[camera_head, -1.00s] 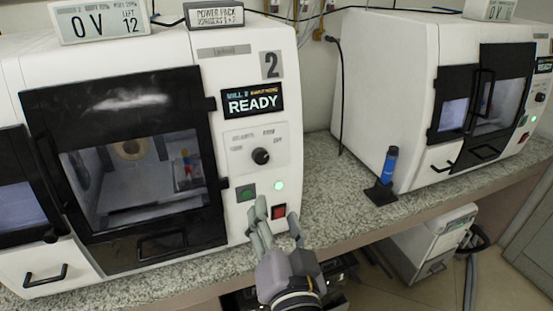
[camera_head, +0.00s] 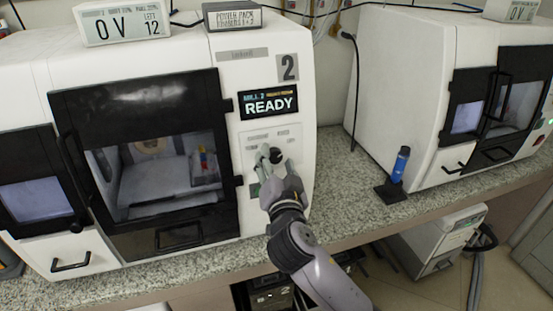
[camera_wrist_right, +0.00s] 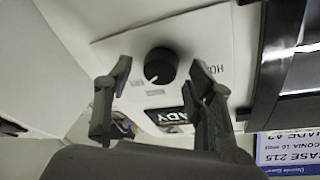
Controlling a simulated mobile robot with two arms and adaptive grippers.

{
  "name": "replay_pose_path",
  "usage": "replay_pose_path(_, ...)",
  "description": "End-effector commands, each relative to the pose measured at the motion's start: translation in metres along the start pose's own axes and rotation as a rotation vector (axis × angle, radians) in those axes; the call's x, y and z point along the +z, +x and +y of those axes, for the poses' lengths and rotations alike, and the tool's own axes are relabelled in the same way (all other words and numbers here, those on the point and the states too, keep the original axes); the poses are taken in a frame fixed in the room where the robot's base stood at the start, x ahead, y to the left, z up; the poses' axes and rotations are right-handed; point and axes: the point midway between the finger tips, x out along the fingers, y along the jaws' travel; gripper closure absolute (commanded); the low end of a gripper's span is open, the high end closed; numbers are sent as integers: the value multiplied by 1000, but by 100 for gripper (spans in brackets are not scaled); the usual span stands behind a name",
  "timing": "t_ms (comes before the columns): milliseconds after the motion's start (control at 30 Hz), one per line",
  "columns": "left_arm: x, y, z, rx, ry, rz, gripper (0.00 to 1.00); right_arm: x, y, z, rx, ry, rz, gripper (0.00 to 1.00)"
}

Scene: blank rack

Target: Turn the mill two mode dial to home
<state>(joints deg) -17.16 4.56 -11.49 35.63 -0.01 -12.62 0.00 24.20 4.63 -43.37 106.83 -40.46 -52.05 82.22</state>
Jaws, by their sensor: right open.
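Mill two (camera_head: 228,55) is the white machine marked 2, with a display (camera_head: 268,103) reading READY. Its mode dial is a round black knob (camera_wrist_right: 160,66) with a pale pointer line, on a white label panel in the right wrist view. In the head view the dial (camera_head: 275,155) is partly covered by my right gripper (camera_head: 274,163). In the wrist view my right gripper (camera_wrist_right: 160,85) is open, its fingers on either side of the dial with gaps; I cannot tell whether they touch it. The label lettering is mostly unreadable. My left gripper is not in view.
A black-framed door (camera_head: 150,150) with a window is left of the dial panel. A blue cylinder on a black stand (camera_head: 396,175) stands on the speckled counter (camera_head: 345,205) to the right. A second white mill (camera_head: 400,80) stands further right.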

Motion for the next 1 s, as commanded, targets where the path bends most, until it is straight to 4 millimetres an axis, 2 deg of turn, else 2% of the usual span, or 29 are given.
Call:
replay_pose_path(300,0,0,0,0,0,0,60,1,2,0,0,0,-1,52)
replay_pose_path(1000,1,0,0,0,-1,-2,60,1,2,0,1,-1,-1,98)
